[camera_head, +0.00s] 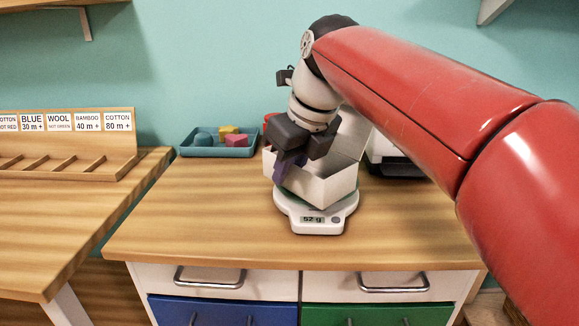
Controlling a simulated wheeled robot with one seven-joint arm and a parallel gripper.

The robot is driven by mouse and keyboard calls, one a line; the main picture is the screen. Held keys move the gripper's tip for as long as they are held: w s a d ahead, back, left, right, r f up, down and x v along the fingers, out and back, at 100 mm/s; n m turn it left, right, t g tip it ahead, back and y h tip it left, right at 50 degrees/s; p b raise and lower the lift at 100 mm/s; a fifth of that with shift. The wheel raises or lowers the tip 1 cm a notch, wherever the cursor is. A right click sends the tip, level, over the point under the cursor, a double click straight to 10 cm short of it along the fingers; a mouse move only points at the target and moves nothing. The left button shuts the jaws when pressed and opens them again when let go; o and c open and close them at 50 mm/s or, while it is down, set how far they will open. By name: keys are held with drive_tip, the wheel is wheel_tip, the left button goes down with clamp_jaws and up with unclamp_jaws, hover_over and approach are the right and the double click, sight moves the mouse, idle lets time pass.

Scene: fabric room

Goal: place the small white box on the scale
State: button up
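The small white box (325,188) with its lid raised is on the white scale (318,224), tilted a little in the picture. The scale's display shows what looks like 52 g. My gripper (290,168) points down at the box's left side, overlapping its opening and near wall. A dark purple part shows at the fingers; I cannot tell whether it is a finger or an object. The finger gap is hidden, so I cannot tell whether they grip the box wall.
A teal tray (217,152) with several coloured pieces lies at the back left. A dark and white device (390,160) stands behind on the right, partly hidden by my arm. A wooden rack (70,150) with labels stands on the left table. The wooden counter's (190,220) front left is clear.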

drive_tip(key=p+v, duration=0.1)
drive_tip(key=v, duration=1.1)
drive_tip(key=shift+p, duration=0.35)
